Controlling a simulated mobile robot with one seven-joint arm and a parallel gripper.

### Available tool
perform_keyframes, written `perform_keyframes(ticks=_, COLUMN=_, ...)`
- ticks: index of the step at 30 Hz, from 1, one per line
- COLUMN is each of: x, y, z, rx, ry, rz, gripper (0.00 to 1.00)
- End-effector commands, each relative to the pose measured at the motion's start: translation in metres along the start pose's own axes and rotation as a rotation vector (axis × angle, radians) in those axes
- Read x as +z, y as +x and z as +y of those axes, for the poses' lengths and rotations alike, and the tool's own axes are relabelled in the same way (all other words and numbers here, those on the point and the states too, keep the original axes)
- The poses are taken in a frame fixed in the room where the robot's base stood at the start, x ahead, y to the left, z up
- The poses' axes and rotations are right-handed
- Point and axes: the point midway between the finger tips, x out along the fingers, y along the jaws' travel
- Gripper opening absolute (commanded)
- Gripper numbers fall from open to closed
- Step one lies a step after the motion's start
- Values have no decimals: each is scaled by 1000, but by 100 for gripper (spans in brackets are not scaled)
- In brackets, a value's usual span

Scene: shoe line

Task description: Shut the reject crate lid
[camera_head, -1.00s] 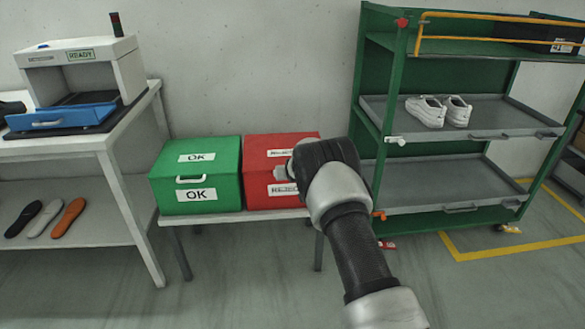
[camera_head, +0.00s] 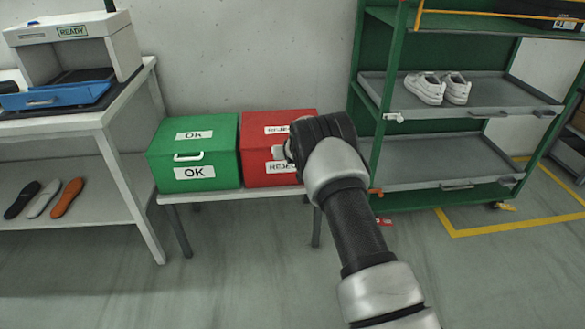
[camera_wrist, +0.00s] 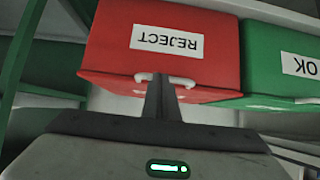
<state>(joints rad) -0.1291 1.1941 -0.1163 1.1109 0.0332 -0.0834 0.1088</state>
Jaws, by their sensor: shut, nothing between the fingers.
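The red reject crate (camera_head: 262,176) stands beside the green OK crate (camera_head: 215,158) on a low bench. Its lid (camera_head: 252,120) lies flat, level with the OK crate's lid, and looks shut. In the wrist view the picture is upside down: the crate's front (camera_wrist: 210,50) with its REJECT label fills the top, and a white handle (camera_wrist: 183,81) shows at the edge by the lid. My gripper (camera_head: 278,151) is shut and empty at the crate's front. In the wrist view its fingertips (camera_wrist: 160,79) overlap the handle; I cannot tell whether they touch. My wrist hides the crate's right front.
A bench (camera_head: 240,193) carries both crates. A table (camera_head: 80,125) with a white machine stands left. A green shelf cart (camera_head: 365,130) with white shoes (camera_head: 437,88) stands close to the right of my arm. Floor in front of the bench is open.

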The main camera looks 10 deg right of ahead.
Motion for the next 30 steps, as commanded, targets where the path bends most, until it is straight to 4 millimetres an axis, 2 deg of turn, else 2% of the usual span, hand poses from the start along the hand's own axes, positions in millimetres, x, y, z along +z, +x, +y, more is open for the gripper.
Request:
perform_keyframes(ticks=1, x=-16, y=-9, z=1, rx=0, ry=1, rz=12, gripper=0)
perform_keyframes(ticks=3, x=-34, y=-18, z=2, rx=0, ry=2, rz=25, gripper=0)
perform_keyframes(ticks=6, x=-8, y=-28, z=2, rx=0, ry=0, rz=16, gripper=0)
perform_keyframes(ticks=13, x=34, y=-48, z=2, rx=1, ry=1, rz=24, gripper=0)
perform_keyframes(ticks=17, x=48, y=-54, z=2, rx=1, ry=0, rz=26, gripper=0)
perform_keyframes(ticks=22, x=56, y=-58, z=2, rx=1, ry=0, rz=29, gripper=0)
perform_keyframes(ticks=26, x=46, y=-66, z=4, rx=2, ry=4, rz=28, gripper=0)
perform_keyframes(ticks=29, x=20, y=-90, z=7, rx=5, ry=13, rz=13, gripper=0)
perform_keyframes(ticks=30, x=7, y=-105, z=8, rx=6, ry=19, rz=2, gripper=0)
